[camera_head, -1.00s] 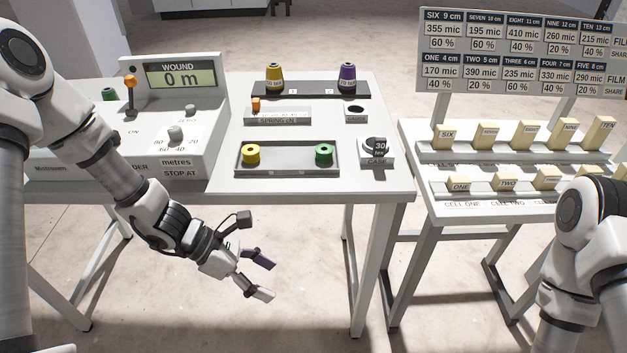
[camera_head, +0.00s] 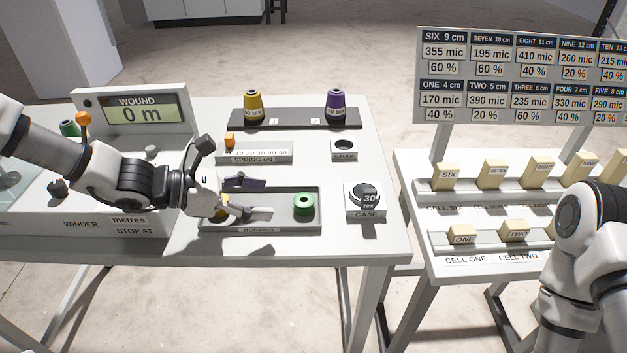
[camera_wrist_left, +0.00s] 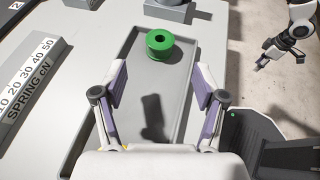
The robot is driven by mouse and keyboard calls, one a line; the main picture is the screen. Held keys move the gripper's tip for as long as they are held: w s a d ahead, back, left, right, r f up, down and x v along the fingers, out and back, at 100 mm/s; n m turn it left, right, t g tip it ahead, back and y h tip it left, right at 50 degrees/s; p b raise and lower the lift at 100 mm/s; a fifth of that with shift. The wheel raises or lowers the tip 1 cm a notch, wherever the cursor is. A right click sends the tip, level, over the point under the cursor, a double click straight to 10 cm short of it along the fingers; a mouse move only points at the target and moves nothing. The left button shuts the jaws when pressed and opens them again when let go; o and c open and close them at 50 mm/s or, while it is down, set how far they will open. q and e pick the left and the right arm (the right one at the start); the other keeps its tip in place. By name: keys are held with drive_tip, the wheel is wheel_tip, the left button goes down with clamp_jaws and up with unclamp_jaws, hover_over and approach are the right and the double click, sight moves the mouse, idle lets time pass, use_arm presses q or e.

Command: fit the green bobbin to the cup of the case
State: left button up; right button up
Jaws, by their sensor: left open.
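The green bobbin (camera_head: 303,205) stands upright at the right end of the grey bobbin tray (camera_head: 285,229). It also shows in the left wrist view (camera_wrist_left: 160,45), ahead of the fingers. The case (camera_head: 364,212) is a white block with a black round part marked 30 tex, right of the tray. My left gripper (camera_head: 254,198) is over the tray, left of the green bobbin and apart from it. Its fingers are spread and empty, pointing toward the bobbin in the left wrist view (camera_wrist_left: 160,90). My right gripper (camera_wrist_left: 268,52) shows small in the left wrist view; its opening is unclear.
A yellow bobbin (camera_head: 221,208) sits at the tray's left, partly hidden by my left gripper. Behind are the spring scale (camera_head: 258,156), the gauge block (camera_head: 344,151) and yellow and purple cones (camera_head: 336,105). The winder (camera_head: 110,222) is at left. Table between tray and case is clear.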

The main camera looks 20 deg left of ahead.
sight(308, 200)
use_arm(q)
drive_tip(key=shift+w+d+f+b, duration=0.2)
drive_tip(key=shift+w+d+f, duration=0.1)
drive_tip(key=shift+w, duration=0.1)
drive_tip(key=shift+w+d+f+b, duration=0.15)
drive_tip(key=shift+w+d, duration=0.1)
drive_tip(key=shift+w, duration=0.15)
drive_tip(key=shift+s+d, duration=0.1)
drive_tip(key=shift+d, duration=0.6)
drive_tip(key=x, duration=0.4)
drive_tip(key=shift+w+d+b, duration=0.25)
drive_tip(key=shift+d+b, duration=0.05)
drive_tip(key=shift+w+d, duration=0.1)
drive_tip(key=shift+d, duration=0.15)
drive_tip(key=shift+a, duration=0.1)
drive_tip(key=c, duration=0.9)
